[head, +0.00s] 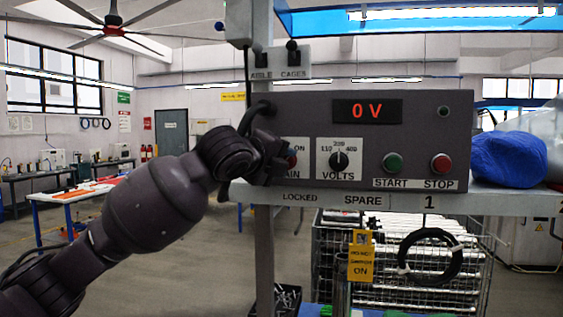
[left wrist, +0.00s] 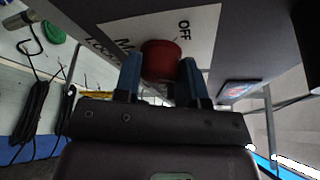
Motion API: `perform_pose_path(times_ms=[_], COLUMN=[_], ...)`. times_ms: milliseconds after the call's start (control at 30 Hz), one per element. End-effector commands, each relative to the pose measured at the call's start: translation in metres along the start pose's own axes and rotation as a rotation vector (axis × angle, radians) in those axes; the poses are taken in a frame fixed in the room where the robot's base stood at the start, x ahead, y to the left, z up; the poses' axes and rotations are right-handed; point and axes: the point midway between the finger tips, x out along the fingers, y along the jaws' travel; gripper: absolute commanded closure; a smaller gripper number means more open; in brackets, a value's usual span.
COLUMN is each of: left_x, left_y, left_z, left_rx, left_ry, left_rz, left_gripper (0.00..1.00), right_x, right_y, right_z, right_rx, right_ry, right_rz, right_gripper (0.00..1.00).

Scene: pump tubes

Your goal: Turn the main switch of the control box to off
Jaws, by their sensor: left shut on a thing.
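The dark control box (head: 440,115) stands on a shelf, and its red display (head: 367,111) reads 0 V. Its main switch (head: 292,157), a red knob on a white plate, is mostly hidden behind my left gripper (head: 281,160) in the head view. In the left wrist view, the red knob (left wrist: 161,58) sits between the two blue fingers of my left gripper (left wrist: 160,78), which is shut on it. The word OFF shows on the white plate (left wrist: 203,25) near the knob. I cannot tell which way the knob points. My right gripper is not in view.
The volts dial (head: 339,160), green start button (head: 393,163) and red stop button (head: 441,163) are right of the main switch. A blue bundle (head: 508,159) lies right of the box. A black cable coil (head: 430,257) hangs below the shelf, beside a yellow tag (head: 361,263).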

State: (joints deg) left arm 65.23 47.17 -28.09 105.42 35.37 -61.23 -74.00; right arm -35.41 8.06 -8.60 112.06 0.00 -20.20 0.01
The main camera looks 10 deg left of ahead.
Motion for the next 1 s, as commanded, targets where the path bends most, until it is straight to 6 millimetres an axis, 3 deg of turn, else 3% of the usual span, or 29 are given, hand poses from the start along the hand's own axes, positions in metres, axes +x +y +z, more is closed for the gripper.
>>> perform_pose_path(times_ms=[1000], left_x=[0.003], left_y=[0.009], left_z=[-0.006], left_rx=[-0.88], left_ry=[0.004], left_rz=[-0.36], left_gripper=[0.86], right_x=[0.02], right_y=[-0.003], right_z=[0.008], right_rx=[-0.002], right_ry=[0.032], right_rz=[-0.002], right_gripper=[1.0])
